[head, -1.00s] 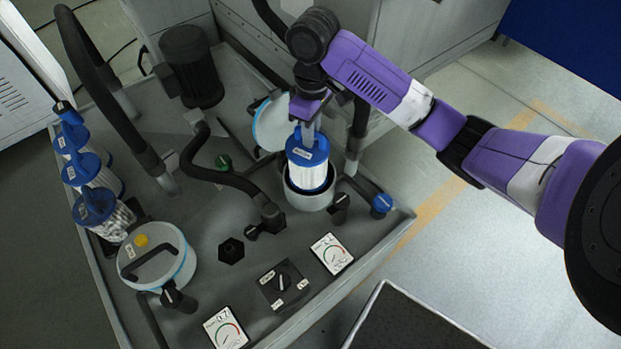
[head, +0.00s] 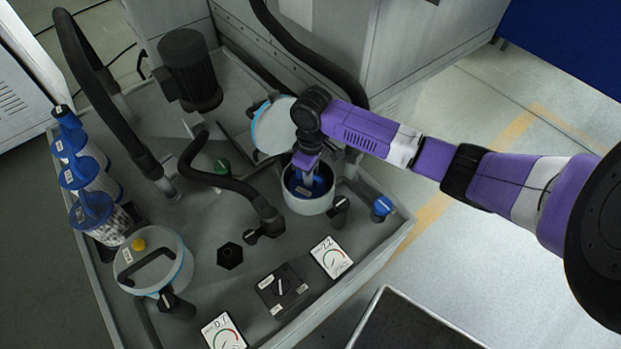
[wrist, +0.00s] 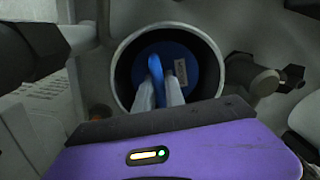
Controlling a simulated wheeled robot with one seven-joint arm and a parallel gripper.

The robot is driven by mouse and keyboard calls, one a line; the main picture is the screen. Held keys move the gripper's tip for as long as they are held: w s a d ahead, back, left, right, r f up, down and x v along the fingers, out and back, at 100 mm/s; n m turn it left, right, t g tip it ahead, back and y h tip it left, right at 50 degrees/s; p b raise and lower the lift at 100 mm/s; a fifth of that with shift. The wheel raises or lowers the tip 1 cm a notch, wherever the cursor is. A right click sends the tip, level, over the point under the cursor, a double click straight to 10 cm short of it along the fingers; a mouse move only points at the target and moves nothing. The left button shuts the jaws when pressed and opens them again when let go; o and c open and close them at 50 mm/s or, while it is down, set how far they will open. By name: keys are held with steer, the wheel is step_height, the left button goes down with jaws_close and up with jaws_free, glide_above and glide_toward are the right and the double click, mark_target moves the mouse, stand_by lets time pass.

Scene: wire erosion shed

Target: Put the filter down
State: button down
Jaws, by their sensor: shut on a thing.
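The filter (head: 319,186) has a blue cap and sits down inside the open round housing (head: 307,205); only its blue top shows in the head view. In the wrist view, the blue cap (wrist: 188,62) with a pale label lies inside the housing's dark bore, with the rim (wrist: 214,40) around it. My gripper (head: 305,178) reaches down into the housing from above. In the wrist view my gripper (wrist: 158,88) is shut on the cap's blue upright handle. The filter's white body is hidden in the housing.
An opened lid (head: 272,125) leans behind the housing. A closed housing (head: 153,262) stands front left, and several blue-capped filters (head: 84,172) stand along the left edge. A black hose (head: 225,183), a black valve handle (head: 340,203) and a blue knob (head: 382,206) are nearby.

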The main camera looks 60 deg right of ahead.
steer(key=shift+f, duration=0.9)
steer(key=c, duration=1.4)
jaws_free()
